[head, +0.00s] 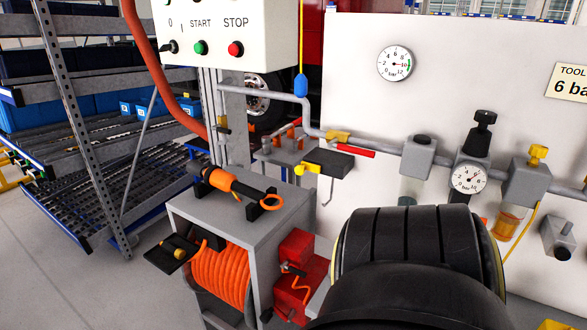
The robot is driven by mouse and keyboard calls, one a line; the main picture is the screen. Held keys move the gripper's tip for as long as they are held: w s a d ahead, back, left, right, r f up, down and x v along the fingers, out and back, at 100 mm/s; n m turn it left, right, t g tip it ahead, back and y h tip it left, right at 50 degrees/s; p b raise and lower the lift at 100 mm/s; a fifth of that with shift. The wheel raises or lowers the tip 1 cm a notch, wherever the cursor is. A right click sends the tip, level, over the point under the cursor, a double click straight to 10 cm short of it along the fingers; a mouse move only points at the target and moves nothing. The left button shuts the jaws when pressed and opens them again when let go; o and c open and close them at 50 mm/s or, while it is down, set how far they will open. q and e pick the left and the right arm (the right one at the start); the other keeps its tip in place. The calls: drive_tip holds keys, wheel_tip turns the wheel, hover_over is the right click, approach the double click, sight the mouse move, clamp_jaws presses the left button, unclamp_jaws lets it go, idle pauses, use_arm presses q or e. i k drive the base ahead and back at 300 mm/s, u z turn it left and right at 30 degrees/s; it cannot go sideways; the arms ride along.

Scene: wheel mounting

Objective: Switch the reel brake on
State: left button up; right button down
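No part labelled as a reel brake can be read. An orange hose reel (221,273) sits inside a grey cabinet (262,232). A red box (299,268) with a small lever-like fitting (292,269) and an orange cord stands against the cabinet's right side; I cannot tell the fitting's setting. A light control box (225,28) at the top has a black 0/I switch (169,47), a green START button (201,47) and a red STOP button (236,48).
An orange-black tool (228,184) lies on the cabinet. A wall panel (350,90) carries gauges, a pipe and a red-handled valve (354,150). Shelving stands left; floor (60,285) there is clear.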

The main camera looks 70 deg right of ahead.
sight(295, 270)
drive_tip(key=z, duration=2.25)
